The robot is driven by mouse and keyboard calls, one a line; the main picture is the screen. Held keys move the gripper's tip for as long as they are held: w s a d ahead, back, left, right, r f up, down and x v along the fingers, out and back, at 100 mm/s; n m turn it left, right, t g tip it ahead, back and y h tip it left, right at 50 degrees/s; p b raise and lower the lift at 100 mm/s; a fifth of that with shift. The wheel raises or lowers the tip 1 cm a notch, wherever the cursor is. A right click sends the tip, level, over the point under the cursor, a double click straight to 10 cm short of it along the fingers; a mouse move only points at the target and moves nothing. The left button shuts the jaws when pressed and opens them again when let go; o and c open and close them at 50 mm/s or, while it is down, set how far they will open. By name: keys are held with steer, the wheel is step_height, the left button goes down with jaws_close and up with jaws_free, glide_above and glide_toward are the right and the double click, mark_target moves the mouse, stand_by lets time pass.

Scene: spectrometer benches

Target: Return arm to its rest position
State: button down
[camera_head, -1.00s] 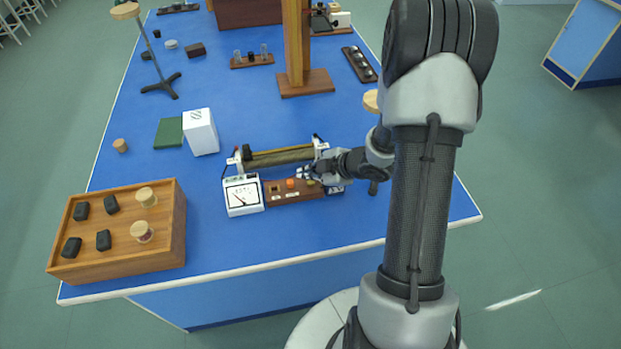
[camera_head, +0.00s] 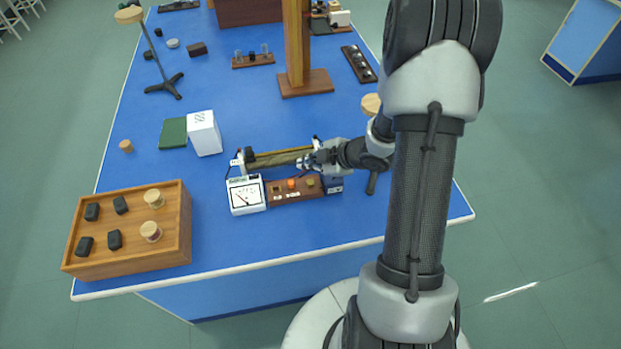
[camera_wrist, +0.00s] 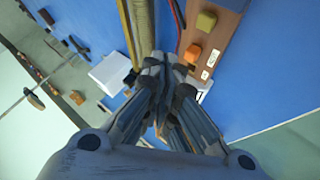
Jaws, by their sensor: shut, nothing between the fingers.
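My gripper (camera_head: 308,162) is shut and empty. In the head view it hangs over the front part of the blue bench, beside the brown rod of the rheostat (camera_head: 278,158) and above a wooden button board (camera_head: 284,195). In the wrist view my closed fingers (camera_wrist: 165,62) point between the rod (camera_wrist: 138,25) and the board, which bears an orange button (camera_wrist: 193,54) and an olive button (camera_wrist: 206,21). From these views I cannot tell whether the fingertips touch anything. My arm is bent, its upper part rising at the right of the head view.
A white meter (camera_head: 246,197) stands left of the board. A wooden tray (camera_head: 185,235) with black blocks and corks is at the front left. A white box (camera_head: 204,133), a green book (camera_head: 173,133) and a wooden post (camera_head: 297,45) stand farther back. The bench's left middle is mostly clear.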

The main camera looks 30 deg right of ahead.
stand_by(0.3)
steer(key=s+d+r+m+h, duration=0.15)
steer(key=r+m+h, duration=0.25)
steer(key=r, duration=0.5)
steer(key=s+r+m+h, duration=0.2)
steer(key=r+m+h, duration=0.1)
steer(key=r, duration=0.7)
steer(key=s+a+r+m+g+y, duration=0.1)
steer(key=s+a+r+m, duration=0.2)
steer(key=s+a, duration=0.4)
steer(key=s+a+r+m+g+y, duration=0.2)
steer(key=s+a+m, duration=0.2)
steer(key=s+a, duration=0.4)
steer(key=s, duration=0.6)
steer(key=shift+s+r+g, duration=0.3)
steer(key=shift+r, duration=0.1)
steer(key=shift+d, duration=0.1)
